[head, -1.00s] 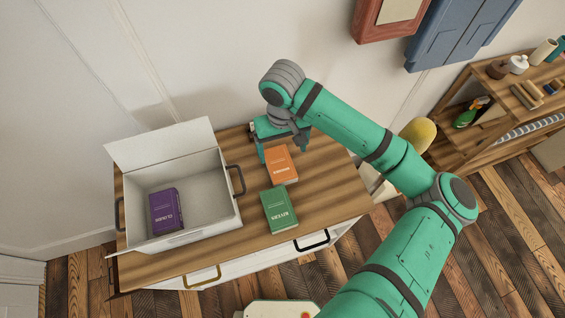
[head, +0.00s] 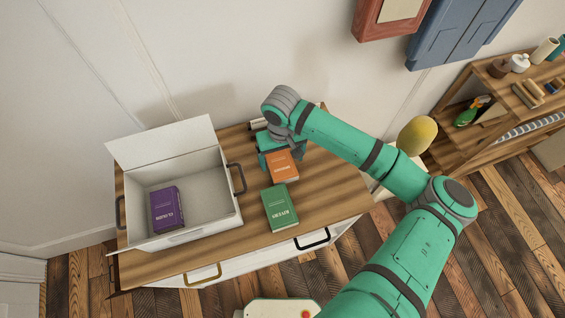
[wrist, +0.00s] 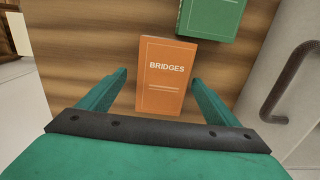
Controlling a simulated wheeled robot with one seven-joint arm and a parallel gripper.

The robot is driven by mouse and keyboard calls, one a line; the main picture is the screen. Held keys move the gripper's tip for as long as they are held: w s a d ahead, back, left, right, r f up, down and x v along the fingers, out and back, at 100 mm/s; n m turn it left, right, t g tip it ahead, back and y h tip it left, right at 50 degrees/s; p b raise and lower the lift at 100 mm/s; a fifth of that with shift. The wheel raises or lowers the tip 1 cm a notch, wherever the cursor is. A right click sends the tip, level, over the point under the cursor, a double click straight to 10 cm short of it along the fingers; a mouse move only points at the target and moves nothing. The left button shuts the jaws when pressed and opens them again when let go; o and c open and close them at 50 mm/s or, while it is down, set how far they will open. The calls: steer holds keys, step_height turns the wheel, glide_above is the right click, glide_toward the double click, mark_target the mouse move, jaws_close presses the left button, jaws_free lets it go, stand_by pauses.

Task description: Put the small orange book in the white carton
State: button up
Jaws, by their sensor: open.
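The small orange book (head: 282,167) lies flat on the wooden dresser top. In the wrist view the orange book (wrist: 166,75) shows the title "BRIDGES" and lies between and just beyond my two fingers. My gripper (wrist: 158,82) is open, one finger on each side of the book, with nothing held. In the head view my gripper (head: 280,150) is low at the book's far end, partly hidden by my wrist. The white carton (head: 228,205) stands open at the left of the dresser, with a purple book (head: 167,210) lying inside.
A green book (head: 281,208) lies just in front of the orange one; it also shows in the wrist view (wrist: 210,15). The carton has dark side handles, one (head: 237,178) facing the books. The dresser's front right top is clear. A wall stands behind.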

steer(key=shift+a, duration=0.3)
steer(key=c, duration=1.4)
steer(key=shift+o, duration=0.2)
steer(key=shift+d+r, duration=0.1)
steer(key=shift+r, duration=0.05)
